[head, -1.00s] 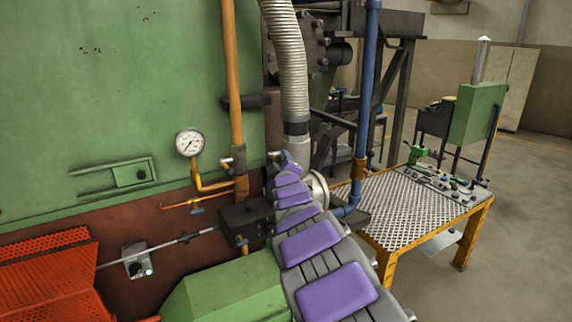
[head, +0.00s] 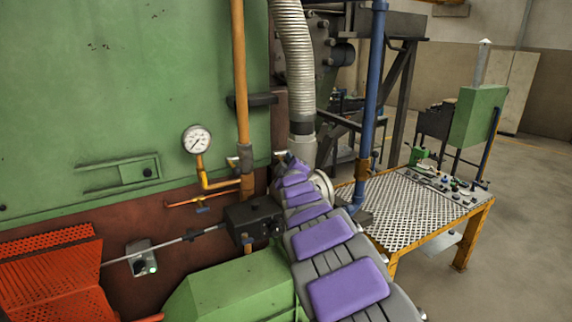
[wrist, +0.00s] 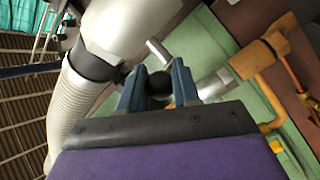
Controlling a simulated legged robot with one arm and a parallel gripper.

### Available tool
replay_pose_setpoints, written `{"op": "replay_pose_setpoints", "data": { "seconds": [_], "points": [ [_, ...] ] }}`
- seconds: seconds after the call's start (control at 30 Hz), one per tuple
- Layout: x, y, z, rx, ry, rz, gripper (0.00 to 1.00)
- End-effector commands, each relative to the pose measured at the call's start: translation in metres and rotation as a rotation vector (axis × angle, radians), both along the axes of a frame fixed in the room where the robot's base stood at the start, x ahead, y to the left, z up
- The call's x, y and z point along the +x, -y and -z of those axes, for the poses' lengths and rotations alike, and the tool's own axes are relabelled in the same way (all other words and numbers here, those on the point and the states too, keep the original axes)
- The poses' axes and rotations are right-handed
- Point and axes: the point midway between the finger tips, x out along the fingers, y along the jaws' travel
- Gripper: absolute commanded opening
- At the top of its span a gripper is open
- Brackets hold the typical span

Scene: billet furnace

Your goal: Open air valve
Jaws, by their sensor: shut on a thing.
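In the wrist view, my gripper (wrist: 157,76) has its two blue-grey fingers around a dark round knob (wrist: 160,86), which I take to be the air valve's handle. A short bright metal rod (wrist: 159,50) shows just beyond the fingertips. A silver pipe fitting (wrist: 216,83) lies to the right of the fingers. A large silver duct end (wrist: 117,32) lies to the left. In the head view, my arm reaches toward the foot of the ribbed duct (head: 291,45) and hides the fingertips and the valve handle.
An orange pipe (head: 240,70) with a pressure gauge (head: 196,139) runs along the green furnace wall. A black box with a rod (head: 253,217) is close left of my arm. A blue pipe (head: 374,80) and a yellow-framed table (head: 405,213) stand to the right.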

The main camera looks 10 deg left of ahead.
Motion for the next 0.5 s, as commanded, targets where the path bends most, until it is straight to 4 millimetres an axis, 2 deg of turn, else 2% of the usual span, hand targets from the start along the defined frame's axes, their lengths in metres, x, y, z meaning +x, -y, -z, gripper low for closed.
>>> {"op": "replay_pose_setpoints", "data": {
  "seconds": [0.5],
  "points": [
    [-0.0001,-0.0043,0.0018,0.025,0.046,-0.004,0.0]
  ]
}}
